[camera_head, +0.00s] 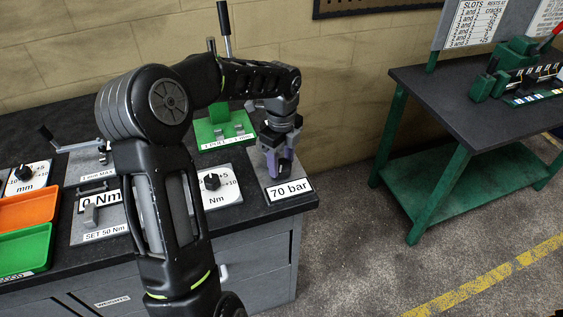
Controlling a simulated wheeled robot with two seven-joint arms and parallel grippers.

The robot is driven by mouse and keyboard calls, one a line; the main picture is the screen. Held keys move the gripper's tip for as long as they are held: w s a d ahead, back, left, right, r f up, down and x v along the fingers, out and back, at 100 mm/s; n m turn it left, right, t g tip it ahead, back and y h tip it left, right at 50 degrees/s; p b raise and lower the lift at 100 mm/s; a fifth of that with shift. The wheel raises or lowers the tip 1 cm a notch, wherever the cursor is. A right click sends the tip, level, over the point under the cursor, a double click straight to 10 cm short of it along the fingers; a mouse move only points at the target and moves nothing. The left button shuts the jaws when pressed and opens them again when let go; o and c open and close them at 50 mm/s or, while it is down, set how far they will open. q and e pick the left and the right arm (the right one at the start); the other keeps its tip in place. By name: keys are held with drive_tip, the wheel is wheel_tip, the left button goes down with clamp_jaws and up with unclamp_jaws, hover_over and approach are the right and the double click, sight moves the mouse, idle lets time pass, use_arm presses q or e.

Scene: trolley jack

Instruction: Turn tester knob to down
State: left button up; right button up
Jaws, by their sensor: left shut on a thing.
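My left arm comes in from the lower left and bends over the bench. Its gripper (278,168) points down over the tester plate (269,184) at the bench's right end, beside a label reading "70 bar" (289,190). The fingers are closed on the tester knob, which they mostly hide, so I cannot tell which way it points. My right gripper is not in view.
Left of the tester are a black knob (211,181) on a white Nm dial and a green stand (222,130). Orange (28,208) and green (24,246) trays lie far left. A green-legged bench (461,115) stands right, with open floor between.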

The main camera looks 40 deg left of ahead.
use_arm(q)
drive_tip(key=shift+n+b, duration=0.3)
drive_tip(key=shift+n, duration=1.4)
drive_tip(key=o, duration=1.4)
drive_tip(key=shift+c, duration=0.2)
